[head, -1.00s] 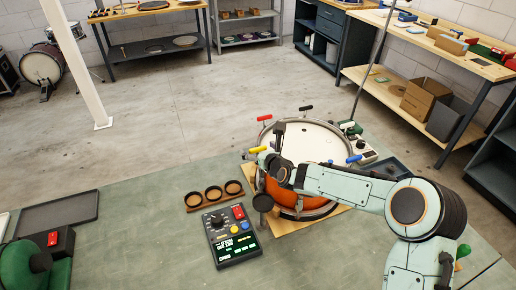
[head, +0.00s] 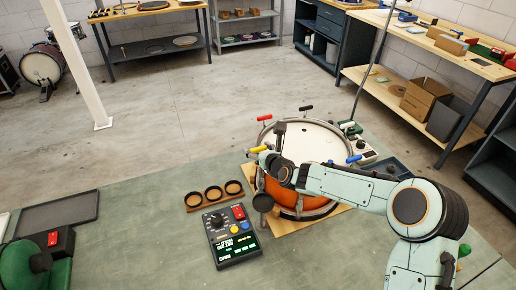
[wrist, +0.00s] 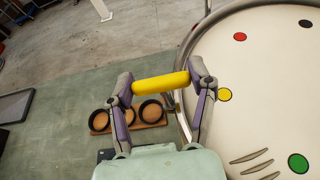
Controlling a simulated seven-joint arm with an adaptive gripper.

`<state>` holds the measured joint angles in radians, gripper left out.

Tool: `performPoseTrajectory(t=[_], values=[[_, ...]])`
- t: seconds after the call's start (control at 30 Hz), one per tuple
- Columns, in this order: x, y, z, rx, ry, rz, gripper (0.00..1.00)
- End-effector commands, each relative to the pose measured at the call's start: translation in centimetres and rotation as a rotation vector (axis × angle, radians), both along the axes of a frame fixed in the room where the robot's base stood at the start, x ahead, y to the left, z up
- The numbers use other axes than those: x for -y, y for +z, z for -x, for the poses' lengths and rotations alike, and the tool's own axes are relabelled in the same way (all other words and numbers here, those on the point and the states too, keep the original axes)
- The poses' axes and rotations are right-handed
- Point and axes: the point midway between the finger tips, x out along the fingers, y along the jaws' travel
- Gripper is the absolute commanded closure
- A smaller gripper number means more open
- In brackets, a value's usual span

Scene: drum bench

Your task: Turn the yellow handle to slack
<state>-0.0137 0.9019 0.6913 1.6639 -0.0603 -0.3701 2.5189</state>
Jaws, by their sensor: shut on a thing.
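The yellow handle (wrist: 161,83) lies at the drum's rim, beside the yellow dot on the drumhead in the wrist view. In the head view the yellow handle (head: 258,149) shows at the drum's left edge. My gripper (wrist: 161,86) has one finger at each end of the handle and is shut on it. In the head view my gripper (head: 270,160) is at the drum's left side, partly hidden by my own arm. The drum (head: 322,138) has a white head and an orange shell and sits on a wooden board.
Red (head: 264,118), black (head: 306,108) and blue (head: 354,159) handles stand around the rim. A wooden rack with three round cups (head: 213,194) and a control box with a lit display (head: 233,238) are left of the drum. A grey tray (head: 60,213) lies farther left.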

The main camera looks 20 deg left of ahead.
Motion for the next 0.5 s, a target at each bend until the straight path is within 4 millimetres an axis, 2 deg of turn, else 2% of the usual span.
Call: performPoseTrajectory(t=[0.27,0.5], values=[[0.08,-0.09,-0.10,-0.001,0.050,-0.001,0.80],[0.16,-0.10,-0.21,-0.001,0.201,-0.002,0.80]])
